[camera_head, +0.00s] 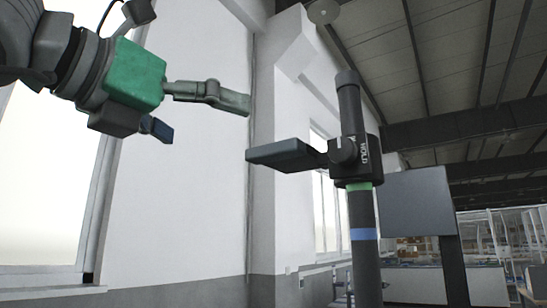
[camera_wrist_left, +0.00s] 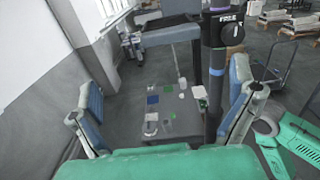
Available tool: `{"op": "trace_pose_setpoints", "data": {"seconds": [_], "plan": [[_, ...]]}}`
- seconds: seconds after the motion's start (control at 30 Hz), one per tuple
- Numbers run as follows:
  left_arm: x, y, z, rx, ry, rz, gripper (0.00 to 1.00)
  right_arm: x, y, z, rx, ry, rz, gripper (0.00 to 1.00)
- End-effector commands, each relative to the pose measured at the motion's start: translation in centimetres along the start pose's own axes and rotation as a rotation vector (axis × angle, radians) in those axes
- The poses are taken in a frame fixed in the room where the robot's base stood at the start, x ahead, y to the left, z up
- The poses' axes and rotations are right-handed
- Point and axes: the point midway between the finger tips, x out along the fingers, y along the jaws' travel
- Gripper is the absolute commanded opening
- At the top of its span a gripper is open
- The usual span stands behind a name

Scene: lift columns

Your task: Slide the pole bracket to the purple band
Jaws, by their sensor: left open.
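In the head view a dark upright pole (camera_head: 350,105) carries a black pole bracket (camera_head: 359,165) with a round knob, the word HOLD and a flat dark arm (camera_head: 285,154) pointing left. A green band (camera_head: 358,186) sits right under the bracket.
A grey panel on a post (camera_head: 415,203) stands right of the pole. A white wall (camera_head: 180,190) with windows is on the left. A low grey table (camera_wrist_left: 165,128) with small items shows below my gripper. The air between gripper and bracket looks clear.

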Motion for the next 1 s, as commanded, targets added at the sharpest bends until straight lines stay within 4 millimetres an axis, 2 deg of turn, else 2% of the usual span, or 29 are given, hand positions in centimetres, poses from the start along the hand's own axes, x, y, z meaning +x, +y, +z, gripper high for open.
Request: {"op": "trace_pose_setpoints", "data": {"seconds": [0.03,0.2,0.3,0.4,0.7,1.0], "plan": [[1.5,-0.5,-0.1,0.004,0.008,-0.001,1.00,-0.2,0.0,0.0,-0.001,0.000,0.000,0.40],[6.6,-2.0,-0.2,0.016,0.018,0.001,1.00,-0.8,0.0,-0.1,-0.001,0.001,-0.001,0.40],[9.2,-2.9,-0.2,0.020,0.020,0.001,1.00,-1.1,0.0,-0.1,0.000,0.001,0.000,0.40],[11.1,-3.0,-0.1,0.022,0.019,0.002,1.00,-1.4,0.0,-0.1,0.001,0.001,0.000,0.40],[13.3,-1.6,-0.3,0.017,0.012,-0.005,1.00,-1.9,0.0,-0.1,0.000,0.001,0.000,0.40],[13.7,-1.9,-0.2,0.019,0.012,0.004,1.00,-1.9,0.0,-0.2,0.000,0.001,0.000,0.40]]}}
